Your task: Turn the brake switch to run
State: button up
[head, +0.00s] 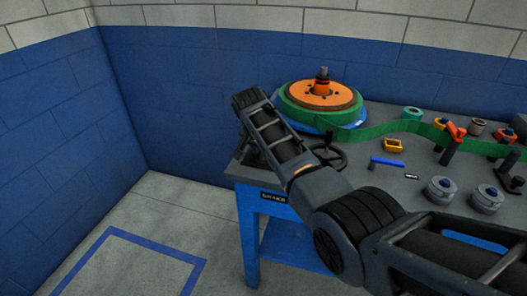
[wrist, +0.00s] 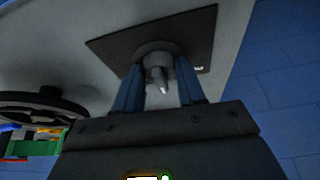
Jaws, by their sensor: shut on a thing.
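The brake switch (wrist: 158,76) is a dark round knob on a square black plate (wrist: 112,44) in the wrist view. A pale-tipped pointer on the knob points toward the bottom of that picture. My gripper (wrist: 159,88) has its two blue fingers on either side of the knob and is shut on it. A small pale mark, too small to read, is on the plate right of the knob. In the head view my arm reaches to the table's left end and hides the switch and my gripper.
A black handwheel (wrist: 42,108) is left of my gripper; it also shows in the head view (head: 331,157). The grey-topped blue table (head: 378,182) carries an orange and green reel (head: 320,95), a green band (head: 385,130) and several small parts. Floor left of the table is clear.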

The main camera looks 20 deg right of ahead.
jog(key=o, duration=1)
jog(key=shift+r, duration=0.1)
jog(key=shift+v, duration=3.8)
